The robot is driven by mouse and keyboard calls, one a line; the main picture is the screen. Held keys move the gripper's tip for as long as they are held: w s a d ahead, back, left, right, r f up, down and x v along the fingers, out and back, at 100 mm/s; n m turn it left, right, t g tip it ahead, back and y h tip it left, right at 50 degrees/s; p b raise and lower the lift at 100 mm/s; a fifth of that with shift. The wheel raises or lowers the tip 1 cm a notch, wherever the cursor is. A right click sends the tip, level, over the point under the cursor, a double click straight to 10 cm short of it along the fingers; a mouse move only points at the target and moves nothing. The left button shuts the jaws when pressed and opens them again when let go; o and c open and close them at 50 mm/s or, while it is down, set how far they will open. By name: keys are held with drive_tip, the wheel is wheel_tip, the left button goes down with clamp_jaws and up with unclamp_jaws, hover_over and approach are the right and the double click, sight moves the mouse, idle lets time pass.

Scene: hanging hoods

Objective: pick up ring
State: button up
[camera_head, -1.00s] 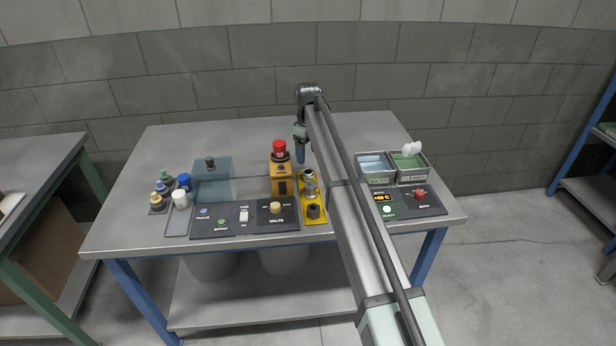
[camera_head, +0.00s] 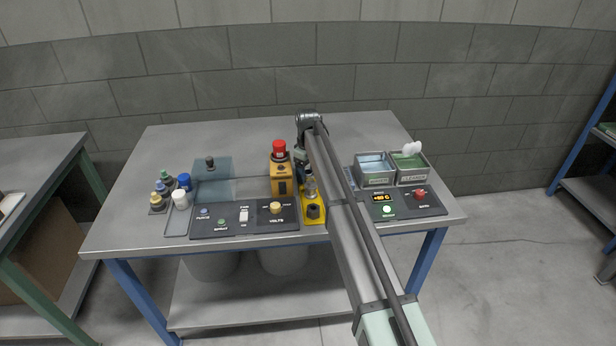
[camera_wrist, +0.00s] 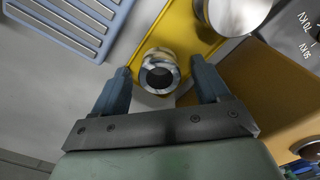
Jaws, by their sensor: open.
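The ring (camera_wrist: 159,72) is a short, thick-walled, shiny metal piece with a dark hole. In the wrist view it is on the yellow plate (camera_wrist: 182,20), at the plate's near end. My gripper (camera_wrist: 161,67) is open, with one blue-grey finger on each side of the ring and visible gaps between. I cannot tell how far the fingertips are above the plate. In the head view my arm comes down behind the yellow plate (camera_head: 322,216), beside the orange box (camera_head: 283,180); the fingers are mostly hidden there.
A shiny metal cylinder (camera_wrist: 236,12) stands close to the ring on the plate. The orange box (camera_wrist: 262,85) is close to the right finger. A slatted blue-grey rack (camera_wrist: 68,22) lies to the left. Two bins (camera_head: 376,181) and control panels (camera_head: 240,219) are on the bench.

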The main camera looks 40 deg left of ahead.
drive_tip(key=shift+c, duration=0.4)
drive_tip(key=c, duration=1.1)
drive_tip(key=shift+r, duration=0.1)
wheel_tip(320, 180, up, 9)
drive_tip(key=shift+w+d+r, duration=0.4)
drive_tip(key=shift+w+d, duration=2)
drive_tip(key=shift+d, duration=0.6)
drive_tip(key=shift+w+d+r, duration=0.45)
drive_tip(key=shift+w+d, duration=2)
drive_tip(key=shift+d, duration=0.5)
drive_tip(key=shift+w+d+r, duration=0.4)
drive_tip(key=shift+w+d, duration=2)
drive_tip(key=shift+d, duration=0.6)
